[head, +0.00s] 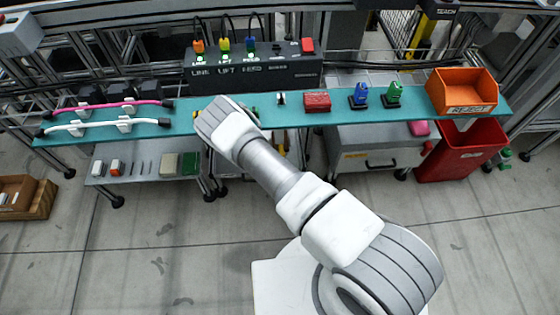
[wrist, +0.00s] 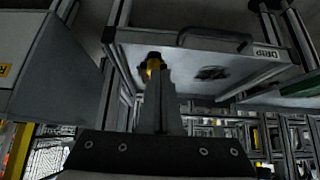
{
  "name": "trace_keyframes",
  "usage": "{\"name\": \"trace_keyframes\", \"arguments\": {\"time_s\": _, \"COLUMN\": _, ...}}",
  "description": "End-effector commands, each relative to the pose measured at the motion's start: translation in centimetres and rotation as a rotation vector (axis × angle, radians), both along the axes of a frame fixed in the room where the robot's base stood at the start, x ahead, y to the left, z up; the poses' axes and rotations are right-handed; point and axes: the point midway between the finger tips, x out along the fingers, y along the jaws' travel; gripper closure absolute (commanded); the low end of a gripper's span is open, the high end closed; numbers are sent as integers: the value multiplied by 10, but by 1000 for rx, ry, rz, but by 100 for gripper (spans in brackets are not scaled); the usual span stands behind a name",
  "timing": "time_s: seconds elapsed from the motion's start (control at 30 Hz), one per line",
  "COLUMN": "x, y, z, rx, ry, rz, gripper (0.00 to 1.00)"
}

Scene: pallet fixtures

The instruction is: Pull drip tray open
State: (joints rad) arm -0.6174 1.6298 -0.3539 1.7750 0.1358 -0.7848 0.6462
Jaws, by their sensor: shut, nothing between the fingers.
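The drip tray (wrist: 190,73) is a pale grey tray with a dark stain, at upper middle in the wrist view. Its front edge carries a black bar handle (wrist: 215,38) and a DRIP label (wrist: 266,53). My gripper (wrist: 154,66) shows at centre left of the wrist view, with its fingers together and empty. In the picture its tips lie left of the handle and apart from it. How far the tray is out cannot be told. In the head view my arm's wrist hides my fingers, and the tray's handle cannot be made out there.
A teal shelf (head: 345,104) runs across above, with an orange bin (head: 462,92) at its right. A grey drawer cabinet (head: 375,150) and a red bin (head: 460,152) stand right of my wrist. A low grey shelf (head: 140,170) stands left. The front floor is clear.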

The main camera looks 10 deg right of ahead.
Motion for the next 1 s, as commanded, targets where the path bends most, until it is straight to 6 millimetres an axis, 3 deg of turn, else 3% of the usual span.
{"name": "trace_keyframes", "arguments": {"time_s": 0.6, "x": 55, "y": -2, "z": -73, "rx": 1, "ry": 0, "rz": 1, "gripper": 100}}
{"name": "trace_keyframes", "arguments": {"time_s": 1.0, "x": 62, "y": -2, "z": -78, "rx": 0, "ry": 1, "rz": 0, "gripper": 100}}
